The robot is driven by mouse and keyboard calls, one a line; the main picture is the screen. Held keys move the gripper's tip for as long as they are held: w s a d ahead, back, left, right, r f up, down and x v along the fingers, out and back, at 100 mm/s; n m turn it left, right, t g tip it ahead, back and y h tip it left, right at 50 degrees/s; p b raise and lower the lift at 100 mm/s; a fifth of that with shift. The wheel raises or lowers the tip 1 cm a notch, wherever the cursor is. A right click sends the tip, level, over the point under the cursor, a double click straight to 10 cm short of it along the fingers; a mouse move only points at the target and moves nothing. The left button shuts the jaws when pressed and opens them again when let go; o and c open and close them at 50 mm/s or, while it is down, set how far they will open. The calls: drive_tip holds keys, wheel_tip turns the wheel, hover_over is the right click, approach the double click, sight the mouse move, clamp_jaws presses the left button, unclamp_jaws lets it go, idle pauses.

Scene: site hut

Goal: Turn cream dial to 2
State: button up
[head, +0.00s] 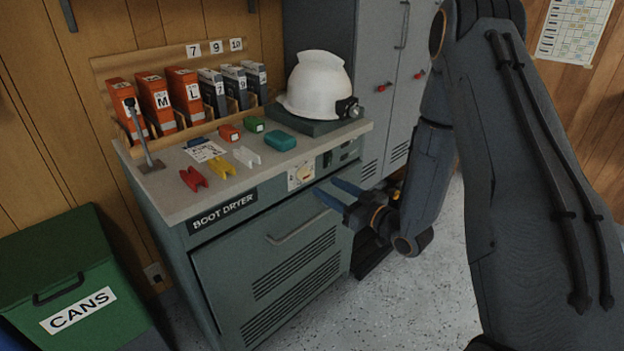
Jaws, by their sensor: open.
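The cream dial (304,172) is on a pale plate on the front panel of the boot dryer (180,243), just below the countertop edge and right of the label. It is small, and its pointer setting and numbers are too small to read. My gripper (325,192) is open and empty in front of the boot dryer, its blue-grey fingers pointing left toward the panel. In the picture the fingers lie just below and right of the dial. I cannot tell how far they are from the panel, but they are not around the dial.
A handle (297,226) sticks out below my gripper. On the countertop are red (193,179), yellow (222,170) and white (247,156) clips, a teal box (280,140) and a white helmet (318,82). A green cans bin (60,262) stands left. Speckled floor is clear in front.

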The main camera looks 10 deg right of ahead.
sight(307, 175)
drive_tip(key=shift+p+x, duration=0.45)
drive_tip(key=shift+x, duration=3.4)
drive_tip(key=c, duration=1)
